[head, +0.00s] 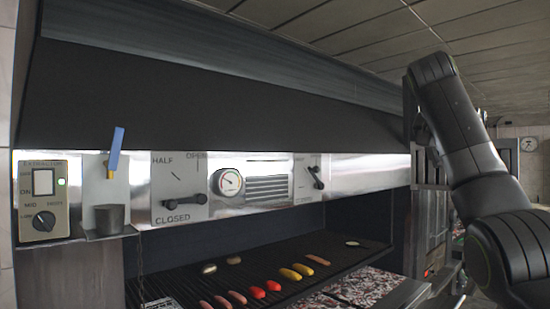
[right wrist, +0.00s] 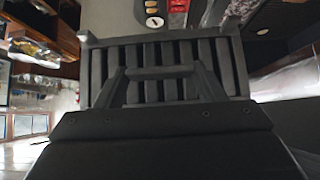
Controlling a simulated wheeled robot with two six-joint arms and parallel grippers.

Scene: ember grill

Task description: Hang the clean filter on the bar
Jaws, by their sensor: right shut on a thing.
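A dark slatted filter (right wrist: 222,68) fills the upper middle of the right wrist view, its slats running away from the camera. My right gripper (right wrist: 160,73) is in front of it and shut on it; the exact contact is hard to make out, dark on dark. In the head view my right arm is raised at the right, by the end of the hood, and its gripper is not clearly visible. I cannot make out the bar in either view. My left gripper is in neither view.
A long dark hood (head: 220,90) spans the head view above a steel control panel (head: 370,172) with levers and a gauge. Below, a grill (head: 180,288) holds sausages and peppers. An extractor switch box (head: 43,200) and a small dark cup (head: 109,219) are at the left.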

